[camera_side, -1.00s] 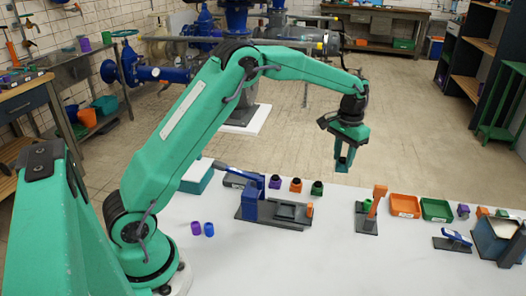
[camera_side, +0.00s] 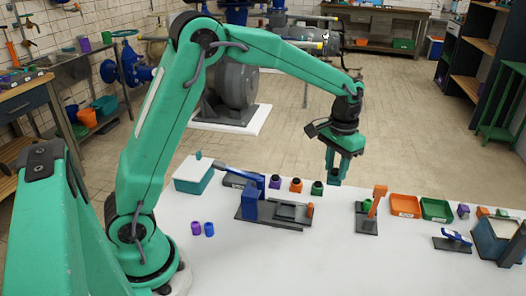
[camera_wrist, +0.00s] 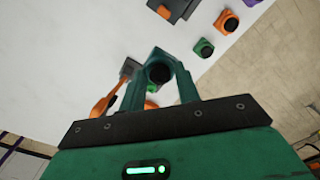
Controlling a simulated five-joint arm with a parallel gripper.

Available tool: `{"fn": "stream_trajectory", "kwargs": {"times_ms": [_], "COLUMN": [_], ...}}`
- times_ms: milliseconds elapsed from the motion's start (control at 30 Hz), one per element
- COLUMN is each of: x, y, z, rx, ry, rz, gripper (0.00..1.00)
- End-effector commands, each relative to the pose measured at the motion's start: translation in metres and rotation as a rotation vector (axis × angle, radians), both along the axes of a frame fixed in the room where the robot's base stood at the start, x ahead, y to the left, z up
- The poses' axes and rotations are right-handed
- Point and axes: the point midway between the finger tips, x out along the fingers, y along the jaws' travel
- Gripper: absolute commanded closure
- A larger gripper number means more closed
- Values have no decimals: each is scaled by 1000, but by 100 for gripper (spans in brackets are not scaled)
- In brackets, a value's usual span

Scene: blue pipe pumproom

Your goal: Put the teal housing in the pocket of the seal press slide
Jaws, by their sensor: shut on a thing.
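The teal housing (camera_wrist: 157,54) has a dark round top and sits between my gripper's fingers (camera_wrist: 158,78) in the wrist view. In the side view my gripper (camera_side: 337,174) is shut on the housing (camera_side: 335,182) and holds it beyond the bench's back edge in the picture, right of the press. The seal press (camera_side: 262,200) is blue with a long lever. Its dark slide (camera_side: 292,211) has an orange knob at the right end. In the wrist view the slide end (camera_wrist: 183,9) shows at the top. The inside of the pocket is not clear.
Purple (camera_side: 275,181), orange (camera_side: 296,184) and green (camera_side: 317,188) housings stand behind the press. A fixture with an orange lever (camera_side: 376,205) stands right of it, then orange (camera_side: 405,206) and green (camera_side: 437,210) trays.

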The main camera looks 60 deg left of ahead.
Motion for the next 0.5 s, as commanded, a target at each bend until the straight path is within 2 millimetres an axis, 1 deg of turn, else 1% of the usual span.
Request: {"fn": "stream_trajectory", "kwargs": {"times_ms": [33, 200, 500], "x": [-12, -48, -113], "y": [-5, -19, -36], "z": [3, 7, 8], "rx": [0, 0, 0], "ry": [-1, -1, -1], "rz": [-4, -10, -22], "gripper": [95, 95, 95]}}
